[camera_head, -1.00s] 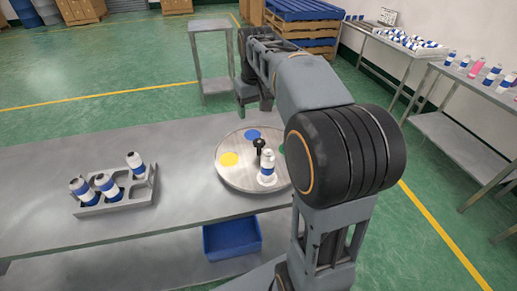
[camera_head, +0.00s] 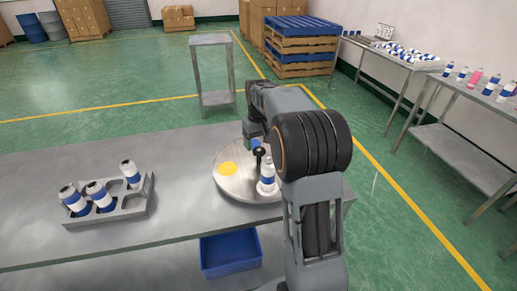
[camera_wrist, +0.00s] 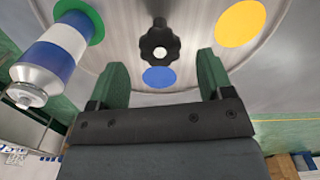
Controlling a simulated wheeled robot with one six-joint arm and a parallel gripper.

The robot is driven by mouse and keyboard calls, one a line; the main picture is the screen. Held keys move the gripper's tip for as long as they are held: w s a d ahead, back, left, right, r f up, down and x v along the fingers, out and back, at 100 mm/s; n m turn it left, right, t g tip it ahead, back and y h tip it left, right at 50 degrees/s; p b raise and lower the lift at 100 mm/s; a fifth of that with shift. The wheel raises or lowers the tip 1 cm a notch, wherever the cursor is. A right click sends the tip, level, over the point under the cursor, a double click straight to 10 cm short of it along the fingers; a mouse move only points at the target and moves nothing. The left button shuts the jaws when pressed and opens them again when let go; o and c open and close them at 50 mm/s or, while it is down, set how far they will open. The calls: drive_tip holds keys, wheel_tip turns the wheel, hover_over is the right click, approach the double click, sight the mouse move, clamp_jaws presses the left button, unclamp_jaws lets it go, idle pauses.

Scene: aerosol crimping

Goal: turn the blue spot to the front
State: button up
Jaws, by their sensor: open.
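A round turntable (camera_head: 232,186) carries a yellow spot (camera_head: 228,169) at its left and a blue spot (camera_head: 256,144) at its back. A black knob (camera_head: 259,152) stands at its centre. A white and blue can (camera_head: 267,178) stands upright at the front. In the wrist view, my gripper (camera_wrist: 162,72) is open and empty, with green fingers either side of the blue spot (camera_wrist: 159,77). The knob (camera_wrist: 160,46) lies just beyond the fingertips. A can (camera_wrist: 55,55) stands at the green spot (camera_wrist: 85,17); I cannot tell whether it is the front one.
A grey rack (camera_head: 130,205) with several cans sits on the table's left. A blue bin (camera_head: 230,252) is under the table's front edge. The table between rack and turntable is clear. My arm hides the turntable's right side. Side tables (camera_head: 450,150) stand at the far right.

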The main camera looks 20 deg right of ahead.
sight(259, 150)
drive_tip(key=shift+f, duration=1.5)
drive_tip(key=shift+a, duration=0.1)
drive_tip(key=c, duration=1.3)
